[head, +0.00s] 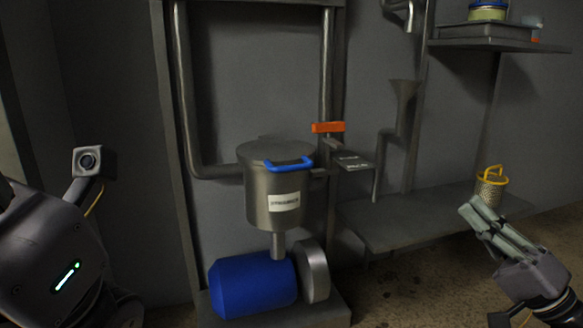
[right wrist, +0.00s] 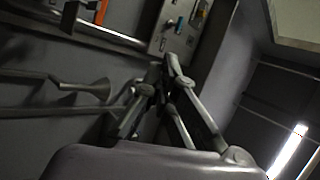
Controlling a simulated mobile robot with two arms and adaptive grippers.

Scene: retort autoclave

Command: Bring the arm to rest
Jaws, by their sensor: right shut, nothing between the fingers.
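My right gripper (head: 474,210) is at the lower right of the head view, its pale fingers together and pointing up and left. It is shut and empty, held in front of the lower shelf and the floor. In the right wrist view the right gripper (right wrist: 160,75) also shows its fingers, against a dark wall. On the left side of the head view is part of my left arm with a green light; the left gripper's fingers do not show.
A steel pot (head: 258,190) with a blue handle stands above a blue motor (head: 252,284). An orange valve handle (head: 328,127) is beside it. A yellow-handled basket (head: 491,187) sits on the lower shelf (head: 400,222), close behind my right gripper. An upper shelf (head: 490,45) holds containers.

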